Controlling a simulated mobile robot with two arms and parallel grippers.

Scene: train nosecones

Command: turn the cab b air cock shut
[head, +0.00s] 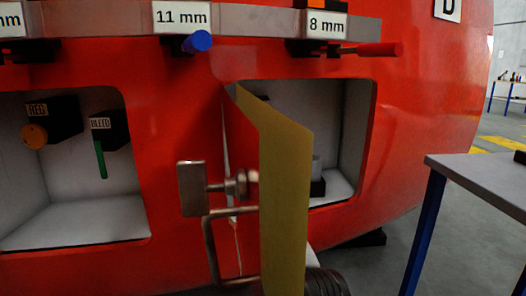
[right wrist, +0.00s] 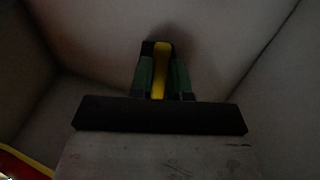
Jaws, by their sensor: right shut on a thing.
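In the right wrist view, my right gripper (right wrist: 162,72) is shut on a yellow handle (right wrist: 161,62), which I take for the air cock's handle. The handle stands upright in that dark picture, between two green-faced fingers, with a pale wall behind. The cock's body is mostly hidden by the gripper. In the head view, an olive-yellow door panel (head: 284,190) stands open and hides much of the right recess (head: 357,120), including the cock handle. A dark and grey piece shows behind the door's edge; I cannot tell what it is. My left gripper is not in view.
The red nosecone (head: 440,130) has a left recess with an orange knob (head: 34,136) and a green handle (head: 101,158). Metal latch hardware (head: 193,188) sits beside the door. A tool rack (head: 120,20) runs above. A table (head: 480,175) stands right.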

